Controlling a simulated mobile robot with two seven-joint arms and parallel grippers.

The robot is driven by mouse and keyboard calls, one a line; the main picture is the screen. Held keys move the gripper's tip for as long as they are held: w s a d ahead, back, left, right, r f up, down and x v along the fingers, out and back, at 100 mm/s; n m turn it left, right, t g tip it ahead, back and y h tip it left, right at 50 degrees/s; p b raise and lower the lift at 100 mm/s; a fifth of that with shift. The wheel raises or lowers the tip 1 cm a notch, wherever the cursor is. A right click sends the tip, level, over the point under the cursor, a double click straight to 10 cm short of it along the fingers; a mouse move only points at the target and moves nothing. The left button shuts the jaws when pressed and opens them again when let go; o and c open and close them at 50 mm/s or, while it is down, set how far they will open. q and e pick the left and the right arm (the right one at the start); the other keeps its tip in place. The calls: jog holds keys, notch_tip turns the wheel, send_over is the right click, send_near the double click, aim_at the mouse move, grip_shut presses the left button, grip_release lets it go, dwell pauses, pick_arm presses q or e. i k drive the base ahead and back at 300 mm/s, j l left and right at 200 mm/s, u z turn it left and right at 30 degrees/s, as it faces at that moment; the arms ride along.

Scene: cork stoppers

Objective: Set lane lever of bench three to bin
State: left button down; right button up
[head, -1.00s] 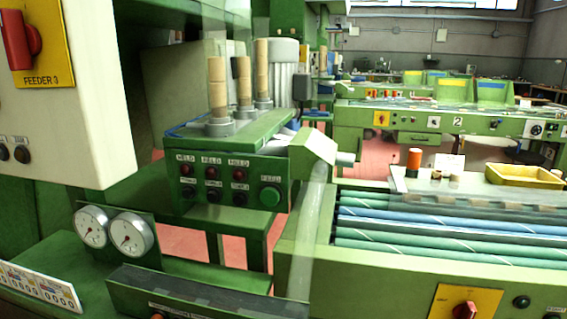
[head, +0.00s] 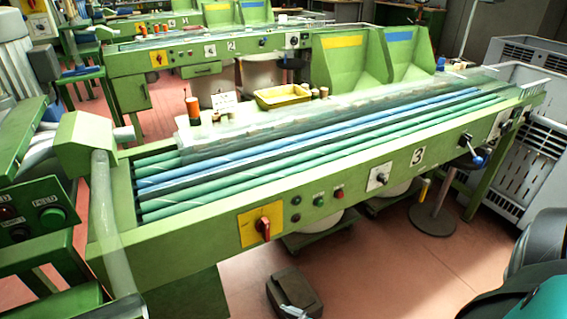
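Bench three (head: 330,195) is a long green bench across the middle, with a plate marked 3 (head: 417,157) on its front rail. A blue-handled lever (head: 477,159) shows at the right part of that front rail. It looks tilted down to the right; its lane marking is too small to read. A black rotary knob on a white plate (head: 378,177) sits left of the number plate.
A red switch on a yellow plate (head: 262,228) is on the rail's left part. A dark box (head: 292,292) stands on the floor in front, and a stool (head: 433,218) stands near the lever. A dark and teal object fills the lower right corner. Open floor lies between.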

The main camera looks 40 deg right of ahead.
aim_at(477, 161)
jog(key=z, duration=2.45)
jog(key=i+l+u, duration=0.35)
jog(key=i+l, duration=0.15)
jog(key=i+l+u, duration=0.3)
jog(key=i+l, duration=0.3)
jog(key=i+l+u, duration=0.15)
jog(key=i, duration=0.25)
jog(key=i+l+u, duration=0.15)
jog(key=i, duration=0.25)
